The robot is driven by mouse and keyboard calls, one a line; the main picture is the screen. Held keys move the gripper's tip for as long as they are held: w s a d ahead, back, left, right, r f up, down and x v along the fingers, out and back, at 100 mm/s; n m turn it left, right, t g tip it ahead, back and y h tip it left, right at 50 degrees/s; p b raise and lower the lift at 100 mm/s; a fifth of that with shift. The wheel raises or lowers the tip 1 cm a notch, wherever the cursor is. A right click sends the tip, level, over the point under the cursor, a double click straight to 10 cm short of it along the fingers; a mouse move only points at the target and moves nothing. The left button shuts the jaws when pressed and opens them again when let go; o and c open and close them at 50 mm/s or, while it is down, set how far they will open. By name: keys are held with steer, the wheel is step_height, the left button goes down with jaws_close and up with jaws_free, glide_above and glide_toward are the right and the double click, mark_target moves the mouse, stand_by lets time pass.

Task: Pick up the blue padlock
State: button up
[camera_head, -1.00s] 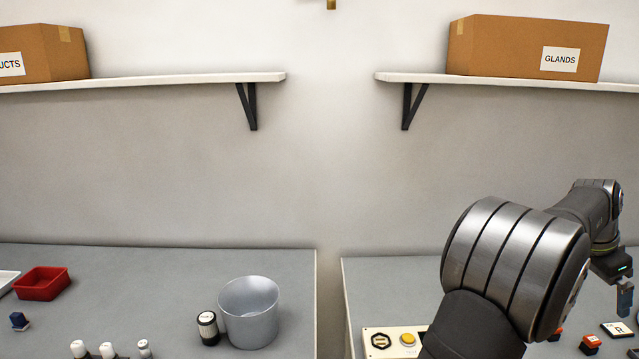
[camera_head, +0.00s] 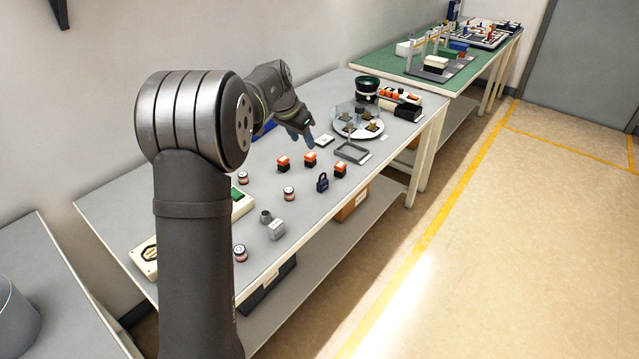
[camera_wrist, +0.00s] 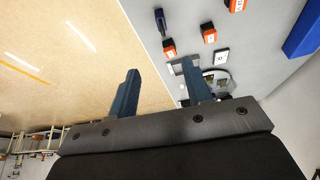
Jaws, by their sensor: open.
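The blue padlock (camera_head: 322,182) stands on the grey table in the head view, near its front edge, in front of the orange and black blocks. In the wrist view a dark blue thing that looks like the padlock (camera_wrist: 160,20) shows at the top, beyond the fingertips. My gripper (camera_head: 308,138) is above the table, behind and to the left of the padlock and apart from it. In the wrist view my gripper (camera_wrist: 160,75) has its two blue fingers spread wide with nothing between them.
Orange and black blocks (camera_head: 310,158) stand between my gripper and the padlock. A small round container (camera_head: 289,193) is left of the padlock. A grey frame (camera_head: 352,152) and a white round plate (camera_head: 372,133) lie to the right. A blue bin (camera_wrist: 303,32) shows in the wrist view.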

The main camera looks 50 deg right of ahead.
glide_toward(321, 182)
steer(key=x, duration=0.5)
steer(key=shift+s, duration=0.1)
steer(key=shift+w+x, duration=0.15)
steer(key=shift+x, duration=1.3)
steer(key=shift+w+x, duration=0.15)
steer(key=shift+x, duration=1.3)
jaws_close()
